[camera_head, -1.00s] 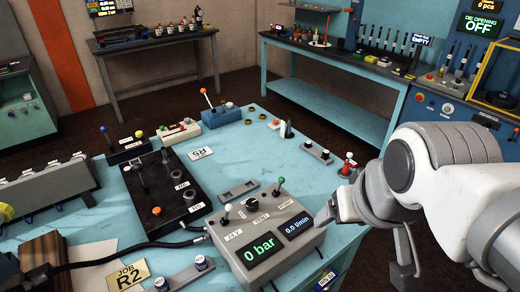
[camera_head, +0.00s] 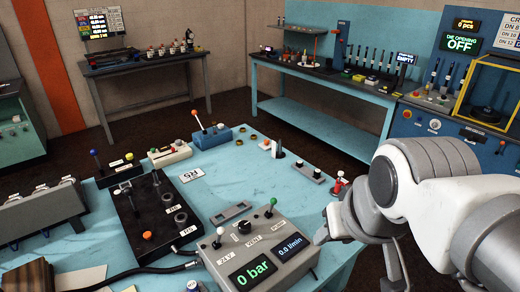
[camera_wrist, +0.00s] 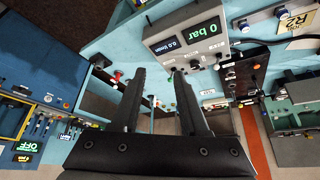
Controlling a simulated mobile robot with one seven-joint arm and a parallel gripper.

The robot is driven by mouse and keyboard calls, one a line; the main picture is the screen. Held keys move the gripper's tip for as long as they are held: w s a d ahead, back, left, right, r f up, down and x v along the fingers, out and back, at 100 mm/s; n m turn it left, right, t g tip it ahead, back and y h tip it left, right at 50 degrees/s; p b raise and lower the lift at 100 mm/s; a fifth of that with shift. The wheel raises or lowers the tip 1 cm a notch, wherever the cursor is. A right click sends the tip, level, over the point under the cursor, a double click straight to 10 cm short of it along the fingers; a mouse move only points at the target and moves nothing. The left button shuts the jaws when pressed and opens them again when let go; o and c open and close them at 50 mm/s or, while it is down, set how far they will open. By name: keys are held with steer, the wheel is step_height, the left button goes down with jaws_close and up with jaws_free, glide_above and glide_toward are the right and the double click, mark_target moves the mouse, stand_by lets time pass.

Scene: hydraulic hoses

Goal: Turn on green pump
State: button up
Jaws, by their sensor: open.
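The grey pump box (camera_head: 262,250) sits at the near edge of the blue table. Its displays read 0 bar and 0.0 l/min. The green-knobbed lever (camera_head: 271,206), beside the PUMP label, stands up at the box's back right corner. A white-knobbed lever (camera_head: 218,238) stands by the 24 V label, and a black dial (camera_head: 244,227) sits by VENT. My gripper (camera_head: 358,250) is to the right of the box, apart from the green lever. Its jaws are open and empty.
A black plate (camera_head: 150,225) with an orange-knobbed lever lies left of the box, with a hose (camera_head: 160,268) running to the box. The blue tabletop (camera_head: 235,175) behind the box is mostly clear.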

steer(key=w+r, duration=0.1)
steer(key=w, duration=0.1)
steer(key=w+m, duration=0.1)
steer(key=w, duration=0.2)
steer(key=w+r+m+g+p, duration=0.1)
steer(key=w, duration=0.2)
steer(key=shift+r, duration=0.3)
jaws_close()
steer(key=w+a+f+m+g+p, duration=0.1)
steer(key=w+f+m, duration=0.2)
steer(key=w, duration=1)
steer(key=w+a+f+m+g+h+p, duration=0.1)
steer(key=w+f+m+g+p, duration=0.1)
steer(key=w+f, duration=0.8)
steer(key=w+m, duration=0.1)
steer(key=w, duration=0.1)
steer(key=shift+w+m, duration=0.35)
steer(key=shift+m, duration=0.05)
